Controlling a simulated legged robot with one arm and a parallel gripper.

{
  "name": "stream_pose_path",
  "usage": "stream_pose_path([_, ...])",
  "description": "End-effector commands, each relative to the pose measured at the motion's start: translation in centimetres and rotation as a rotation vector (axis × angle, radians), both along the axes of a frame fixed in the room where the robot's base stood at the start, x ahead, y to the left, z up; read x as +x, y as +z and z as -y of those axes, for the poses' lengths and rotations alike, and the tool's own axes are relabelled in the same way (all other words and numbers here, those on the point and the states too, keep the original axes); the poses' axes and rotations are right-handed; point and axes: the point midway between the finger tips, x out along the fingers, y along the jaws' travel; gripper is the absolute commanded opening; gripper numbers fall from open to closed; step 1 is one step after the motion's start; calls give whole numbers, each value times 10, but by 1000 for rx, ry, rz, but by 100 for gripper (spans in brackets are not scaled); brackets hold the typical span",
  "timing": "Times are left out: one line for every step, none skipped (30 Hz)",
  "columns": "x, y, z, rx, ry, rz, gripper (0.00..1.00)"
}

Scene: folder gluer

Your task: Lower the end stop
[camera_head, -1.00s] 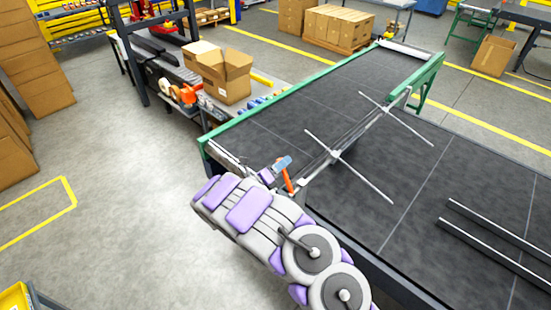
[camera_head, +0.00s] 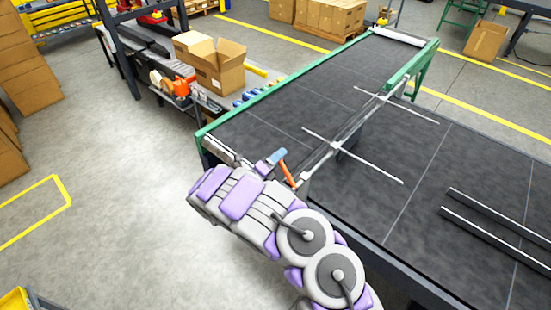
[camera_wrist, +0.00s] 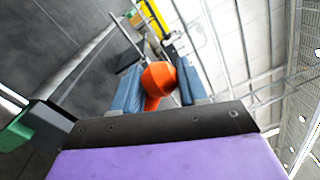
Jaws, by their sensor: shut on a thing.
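The end stop (camera_head: 357,126) is a silver bar lying across the dark conveyor belt, with two thin rods (camera_head: 380,171) crossing it. An orange lever (camera_head: 287,174) stands at its near end, by the belt's near edge. My gripper (camera_head: 273,159) is at this lever, with its blue fingers around the upper end. In the wrist view, the lever's rounded orange end (camera_wrist: 158,78) sits between the two blue fingers of my gripper (camera_wrist: 159,74). The lever's lower joint is partly hidden by my arm in the head view.
A green frame rail (camera_head: 240,108) edges the belt (camera_head: 300,95). A side table with an open carton (camera_head: 212,68) stands beyond it. Two dark rails (camera_head: 495,235) lie over the belt at the right.

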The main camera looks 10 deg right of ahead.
Motion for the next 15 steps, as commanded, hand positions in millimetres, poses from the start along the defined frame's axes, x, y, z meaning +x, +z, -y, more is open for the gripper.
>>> stream_pose_path([-1, -4, 3, 3, -6, -9, 0])
stream_pose_path([-1, -4, 3, 3, -6, -9, 0])
stream_pose_path([-1, -4, 2, 3, -6, -9, 46])
stream_pose_path([-1, -4, 2, 3, -6, -8, 49])
stream_pose_path([-1, -4, 2, 3, -6, -8, 52])
stream_pose_path([-1, -4, 2, 3, -5, -7, 56])
stream_pose_path([-1, -3, 1, 3, -4, -6, 59])
stream_pose_path([-2, -3, 1, 2, -5, -6, 61])
stream_pose_path([-2, -2, 0, 1, -4, -4, 62])
stream_pose_path([-2, -2, 0, 2, -3, -3, 62])
stream_pose_path([-2, -2, -1, 1, -4, -3, 62])
stream_pose_path([-2, -1, -2, 1, -3, -3, 62])
stream_pose_path([-3, -1, -2, 0, -3, -2, 62])
stream_pose_path([-3, -1, -3, -1, -2, -2, 62])
stream_pose_path([-3, -1, -4, -1, -2, -1, 62])
